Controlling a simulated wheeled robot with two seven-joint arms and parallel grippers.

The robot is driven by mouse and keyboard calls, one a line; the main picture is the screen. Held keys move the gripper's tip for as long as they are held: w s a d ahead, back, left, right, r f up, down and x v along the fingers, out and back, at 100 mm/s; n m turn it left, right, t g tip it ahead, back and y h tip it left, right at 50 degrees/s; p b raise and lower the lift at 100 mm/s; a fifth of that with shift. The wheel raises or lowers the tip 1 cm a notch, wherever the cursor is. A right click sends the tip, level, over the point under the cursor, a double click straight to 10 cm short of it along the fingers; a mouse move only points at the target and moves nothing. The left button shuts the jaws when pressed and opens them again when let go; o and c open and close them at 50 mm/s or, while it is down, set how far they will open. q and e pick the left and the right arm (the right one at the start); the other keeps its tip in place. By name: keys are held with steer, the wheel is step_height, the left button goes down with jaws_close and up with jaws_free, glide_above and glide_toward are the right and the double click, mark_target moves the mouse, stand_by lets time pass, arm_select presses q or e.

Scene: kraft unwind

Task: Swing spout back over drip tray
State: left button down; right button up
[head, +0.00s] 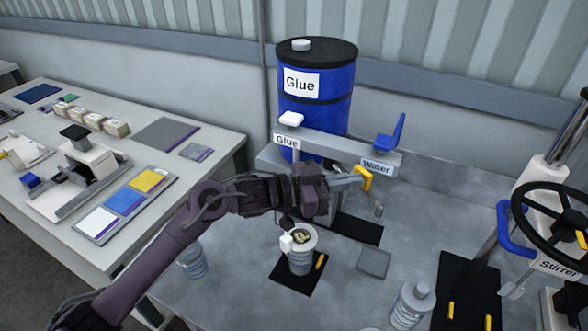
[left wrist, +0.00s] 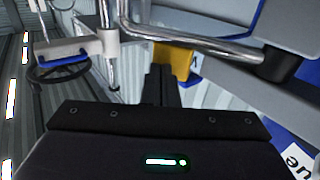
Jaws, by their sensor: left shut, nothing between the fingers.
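The chrome spout (head: 377,205) hangs at the right side of the dispenser, below the "Water" label. A yellow handle (head: 366,181) is beside it. A dark tray-like pad (head: 357,229) lies on the bench below and left of the spout's end; I cannot tell for sure that it is the drip tray. My left gripper (head: 347,183) is shut and empty, close to the yellow handle. In the left wrist view, the shut fingers (left wrist: 161,84) stand in front of the yellow handle (left wrist: 178,62), and the bent chrome spout pipe (left wrist: 195,45) crosses above them. Contact is unclear. My right gripper is out of view.
A blue glue drum (head: 318,115) stands behind the dispenser. A white ribbed cup (head: 301,262) sits on a black mat under my left arm. A stirrer with a black handwheel (head: 553,228) is at the right. A side table (head: 222,143) holds several items.

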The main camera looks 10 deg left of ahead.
arm_select(q)
steer(key=shift+w+d, duration=0.25)
steer(key=shift+d, duration=0.4)
steer(key=shift+r, duration=0.1)
steer(key=b+v, duration=0.2)
steer(key=v, duration=0.5)
steer(key=shift+s+a+b, duration=0.15)
steer(key=shift+a+b, duration=0.25)
stand_by(0.3)
